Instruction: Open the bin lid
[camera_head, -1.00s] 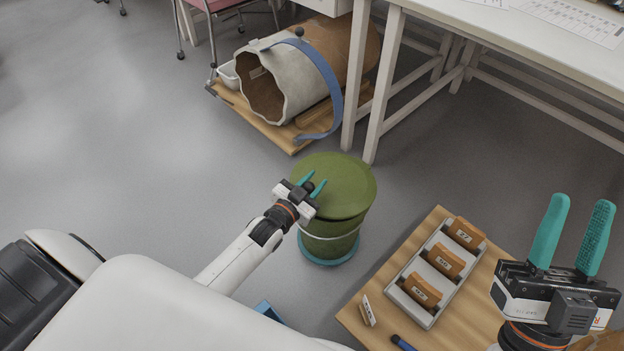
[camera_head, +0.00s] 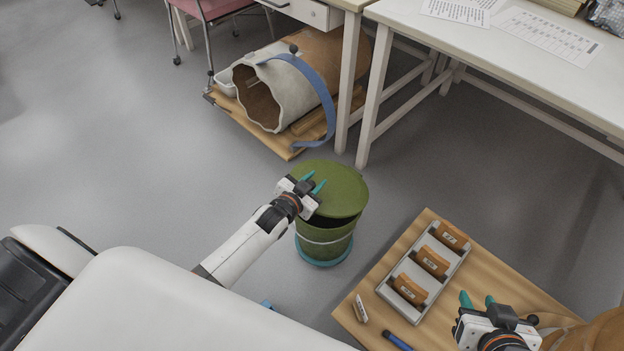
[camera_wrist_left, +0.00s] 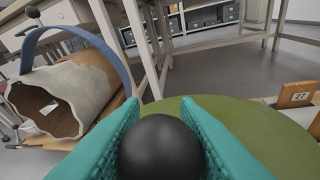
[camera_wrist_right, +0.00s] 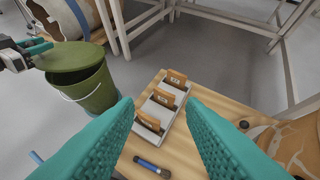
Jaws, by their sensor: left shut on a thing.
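The green bin (camera_head: 325,234) stands on the floor on a blue-green base, with a wire handle round it. Its round green lid (camera_head: 343,190) is tilted, and a dark gap shows between the lid and the rim at the front. My left gripper (camera_head: 314,185) is at the lid's near left side. In the left wrist view its teal fingers are shut on a black ball knob (camera_wrist_left: 160,147) above the lid (camera_wrist_left: 245,120). The bin also shows in the right wrist view (camera_wrist_right: 92,92). My right gripper (camera_head: 478,301) is open and empty over the wooden table.
A large jar (camera_head: 262,92) lies on a board behind the bin. A white table (camera_head: 480,50) stands at the back right.

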